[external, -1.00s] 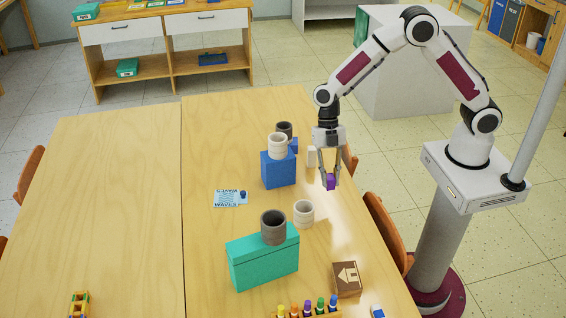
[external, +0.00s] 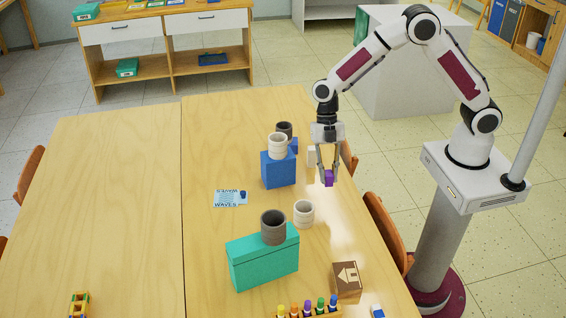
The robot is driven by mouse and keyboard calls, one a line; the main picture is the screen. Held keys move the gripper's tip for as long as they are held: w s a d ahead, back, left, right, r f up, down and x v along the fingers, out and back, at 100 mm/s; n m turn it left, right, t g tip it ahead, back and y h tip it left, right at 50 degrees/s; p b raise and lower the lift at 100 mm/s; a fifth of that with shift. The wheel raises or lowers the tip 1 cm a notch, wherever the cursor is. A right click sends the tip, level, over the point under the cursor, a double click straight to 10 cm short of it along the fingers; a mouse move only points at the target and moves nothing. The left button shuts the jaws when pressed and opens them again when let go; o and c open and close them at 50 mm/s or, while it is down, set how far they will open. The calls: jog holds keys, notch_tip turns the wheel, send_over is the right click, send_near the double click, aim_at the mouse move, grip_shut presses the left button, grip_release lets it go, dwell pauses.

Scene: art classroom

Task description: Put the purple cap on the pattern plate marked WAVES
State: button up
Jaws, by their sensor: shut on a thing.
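The purple cap (external: 328,178) is between the fingertips of my gripper (external: 327,172). The gripper is shut on it and holds it above the right part of the table. The pattern plate marked WAVES (external: 229,198) is a light blue card lying flat on the table, left of the gripper. A small dark blue piece (external: 242,195) sits at the plate's right end.
Between gripper and plate stands a blue box (external: 279,172) with a pale cup (external: 278,145) on top. Nearer are a teal box (external: 263,262) bearing a dark cup (external: 273,227), a pale cup (external: 304,213) and a brown box (external: 346,281). The table's left half is mostly clear.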

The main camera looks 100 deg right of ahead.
jog(key=w+d+r+m+t+h, duration=0.1)
jog(key=w+d+m, duration=0.1)
jog(key=w+m, duration=0.3)
jog(key=w+d+r+m+t+h, duration=0.2)
jog(key=w+m, duration=0.4)
jog(key=w, duration=0.8)
jog(key=w+d+r+m+t+h, duration=0.1)
jog(key=w+d+m, duration=0.2)
jog(key=w+m, duration=0.3)
jog(key=shift+w+r+h, duration=0.2)
jog(key=shift+w+h, duration=0.1)
jog(key=shift+w, duration=1.35)
jog(key=shift+f, duration=0.1)
send_over(240, 202)
jog(key=shift+f, duration=2.4)
jog(key=shift+f, duration=0.1)
jog(key=shift+f, duration=2.4)
jog(key=shift+f, duration=0.6)
